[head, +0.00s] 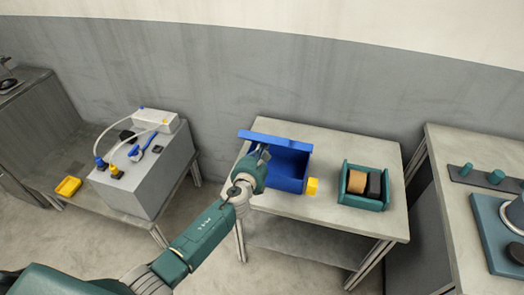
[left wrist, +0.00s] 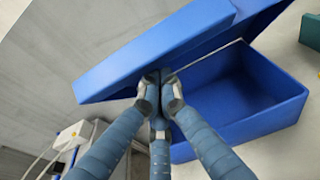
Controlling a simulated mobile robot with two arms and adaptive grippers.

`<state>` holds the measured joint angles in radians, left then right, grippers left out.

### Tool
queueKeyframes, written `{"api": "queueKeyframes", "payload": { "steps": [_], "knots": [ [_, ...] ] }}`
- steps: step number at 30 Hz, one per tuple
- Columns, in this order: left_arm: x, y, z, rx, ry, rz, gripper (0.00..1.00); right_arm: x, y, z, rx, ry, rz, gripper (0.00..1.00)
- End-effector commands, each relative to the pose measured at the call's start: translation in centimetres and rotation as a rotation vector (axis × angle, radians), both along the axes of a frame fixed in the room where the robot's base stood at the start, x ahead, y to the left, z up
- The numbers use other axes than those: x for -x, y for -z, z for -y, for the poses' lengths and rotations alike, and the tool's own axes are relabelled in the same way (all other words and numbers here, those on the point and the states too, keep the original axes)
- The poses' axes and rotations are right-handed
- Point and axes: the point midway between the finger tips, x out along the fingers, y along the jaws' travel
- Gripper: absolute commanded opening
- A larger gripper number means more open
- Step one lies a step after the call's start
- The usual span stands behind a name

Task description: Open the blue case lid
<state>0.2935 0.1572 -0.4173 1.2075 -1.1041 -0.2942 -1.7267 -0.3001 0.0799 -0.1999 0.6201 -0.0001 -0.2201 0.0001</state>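The blue case (head: 290,182) stands on the middle table. Its blue lid (head: 275,140) is raised and tilted, leaving the inside partly exposed. In the left wrist view the lid (left wrist: 150,50) slants over the case (left wrist: 240,125), with a wide gap on the right side. My left gripper (head: 263,150) is at the left side of the case by the lid. In the left wrist view its fingertips (left wrist: 160,88) are close together at the lid's lower edge, with nothing visible held between them. The fingertips appear to touch the lid. My right gripper is not in view.
A green tray (head: 360,201) with a tan and a black reel stands farther right. The middle table's front is clear.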

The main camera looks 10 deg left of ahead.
Motion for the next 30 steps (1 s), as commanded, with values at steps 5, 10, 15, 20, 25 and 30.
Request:
{"api": "queueKeyframes", "payload": {
  "steps": [5,10,15,20,25,30],
  "knots": [
    [0.0,0.0,0.0,0.000,0.000,0.000,0.00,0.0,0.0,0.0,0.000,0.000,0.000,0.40],
    [-0.4,-0.2,0.1,0.000,0.001,0.001,0.00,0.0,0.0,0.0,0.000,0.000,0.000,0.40],
    [-1.8,-0.8,0.1,0.000,0.001,0.002,0.00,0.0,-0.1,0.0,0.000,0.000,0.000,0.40],
    [-3.1,-1.3,0.1,0.001,0.000,0.001,0.00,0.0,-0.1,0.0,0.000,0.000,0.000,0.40],
    [-4.0,-1.6,0.2,0.000,0.000,0.000,0.00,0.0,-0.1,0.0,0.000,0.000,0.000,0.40],
    [-4.2,-1.7,0.2,0.000,0.001,-0.001,0.00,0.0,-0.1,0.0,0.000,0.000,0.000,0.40]
  ]
}}
